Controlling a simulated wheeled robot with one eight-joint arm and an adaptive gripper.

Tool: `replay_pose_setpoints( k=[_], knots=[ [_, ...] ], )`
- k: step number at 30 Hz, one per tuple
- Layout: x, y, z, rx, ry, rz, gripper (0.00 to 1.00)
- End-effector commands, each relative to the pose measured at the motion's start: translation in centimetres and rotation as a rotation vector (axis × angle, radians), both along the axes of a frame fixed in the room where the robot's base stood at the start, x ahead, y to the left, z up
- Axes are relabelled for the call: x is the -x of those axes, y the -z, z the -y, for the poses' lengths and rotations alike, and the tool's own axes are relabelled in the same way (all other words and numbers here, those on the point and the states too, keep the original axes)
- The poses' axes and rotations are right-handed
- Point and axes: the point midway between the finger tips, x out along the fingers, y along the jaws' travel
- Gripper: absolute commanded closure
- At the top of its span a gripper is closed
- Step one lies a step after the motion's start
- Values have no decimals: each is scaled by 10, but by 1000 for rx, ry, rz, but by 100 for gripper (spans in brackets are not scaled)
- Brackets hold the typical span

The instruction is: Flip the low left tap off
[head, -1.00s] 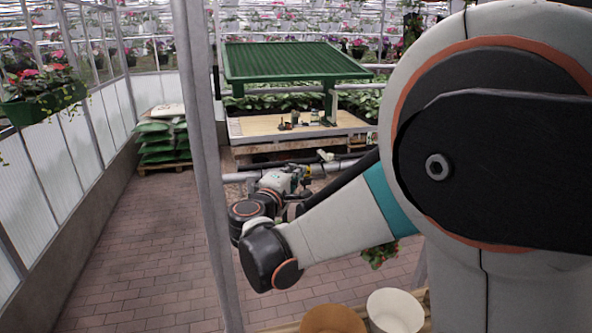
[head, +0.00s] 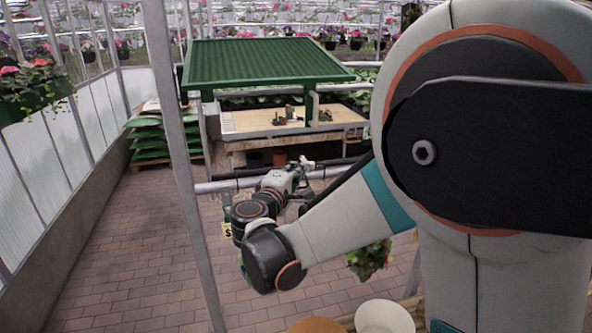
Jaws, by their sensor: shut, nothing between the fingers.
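My gripper (head: 302,181) is at the far end of my arm, small in the head view, by the horizontal pipe. Its fingers are shut and empty, though small and dark here. A small pale fitting (head: 304,163), possibly a tap, shows at the pipe just above my gripper. I cannot tell whether the two touch. The low left tap cannot be made out for certain, and neither can its handle position. A horizontal pipe (head: 213,187) runs behind my wrist.
A metal post (head: 176,150) stands left of my arm. Behind the pipe are a wooden bench (head: 240,122) and a green slatted roof (head: 265,62). Stacked green sacks (head: 150,140) are at the left. Round pots (head: 383,318) are low in front. The left brick floor is clear.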

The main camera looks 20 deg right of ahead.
Motion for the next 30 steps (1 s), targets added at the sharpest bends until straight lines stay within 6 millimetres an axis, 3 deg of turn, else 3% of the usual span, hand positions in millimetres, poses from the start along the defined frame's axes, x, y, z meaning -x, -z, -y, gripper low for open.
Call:
replay_pose_setpoints(
  k=[30],
  knots=[
    [6,1,19,0,-159,-1,100]
  ],
)
